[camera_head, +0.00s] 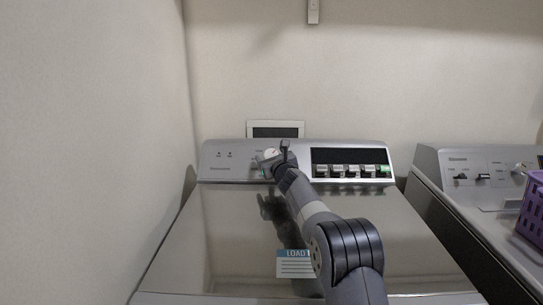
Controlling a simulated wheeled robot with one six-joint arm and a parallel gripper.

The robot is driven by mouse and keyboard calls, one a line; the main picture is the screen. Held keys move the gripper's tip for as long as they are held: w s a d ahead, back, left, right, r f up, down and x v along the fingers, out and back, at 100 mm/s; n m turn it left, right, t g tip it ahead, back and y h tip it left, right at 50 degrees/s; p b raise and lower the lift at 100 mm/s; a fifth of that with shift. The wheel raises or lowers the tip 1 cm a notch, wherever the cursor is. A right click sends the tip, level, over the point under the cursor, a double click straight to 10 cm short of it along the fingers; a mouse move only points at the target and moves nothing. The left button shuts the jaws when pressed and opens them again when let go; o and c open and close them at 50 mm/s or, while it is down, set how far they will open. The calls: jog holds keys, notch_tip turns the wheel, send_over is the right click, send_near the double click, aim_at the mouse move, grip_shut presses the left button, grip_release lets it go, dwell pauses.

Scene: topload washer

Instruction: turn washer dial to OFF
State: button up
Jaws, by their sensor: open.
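The washer (225,225) is a grey top-loader with a closed, shiny lid and a raised control panel at the back. My arm reaches over the lid to the panel. My gripper (268,159) is open at the panel, left of the black display. A small pale round part (271,152), which looks like the dial, shows at the gripper's fingers. The arm and gripper cover much of this spot. I cannot tell whether the fingers touch the dial or which way it points.
A row of push buttons (337,171), one green, lies right of my gripper under the display. A second appliance (460,200) stands at the right with a purple basket (533,212) on it. A wall rises close on the left.

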jog(key=c, duration=1)
jog(key=shift+o, duration=0.2)
jog(key=shift+r+n+y+p, duration=0.2)
jog(key=shift+n+y+p, duration=0.15)
jog(key=shift+p, duration=0.75)
jog(key=shift+d+r+n+g+y+p, duration=0.15)
jog(key=shift+n+g+y+p, duration=0.3)
jog(key=shift+p, duration=0.8)
jog(key=n+g+y+p, duration=0.1)
jog(key=n+g+p, duration=0.1)
jog(key=p, duration=0.4)
jog(key=shift+n+y, duration=0.4)
jog(key=shift+n, duration=0.3)
jog(key=n+g+y+p, duration=0.1)
jog(key=n+g+p, duration=0.1)
jog(key=p, duration=0.3)
jog(key=shift+n+g+y, duration=0.25)
jog(key=shift+n+y, duration=0.05)
jog(key=shift+n, duration=0.4)
jog(key=shift+f+n+g+p, duration=0.25)
jog(key=shift+n+g+p, duration=0.3)
jog(key=shift+p, duration=0.45)
jog(key=shift+f+n, duration=0.1)
jog(key=shift+n, duration=0.25)
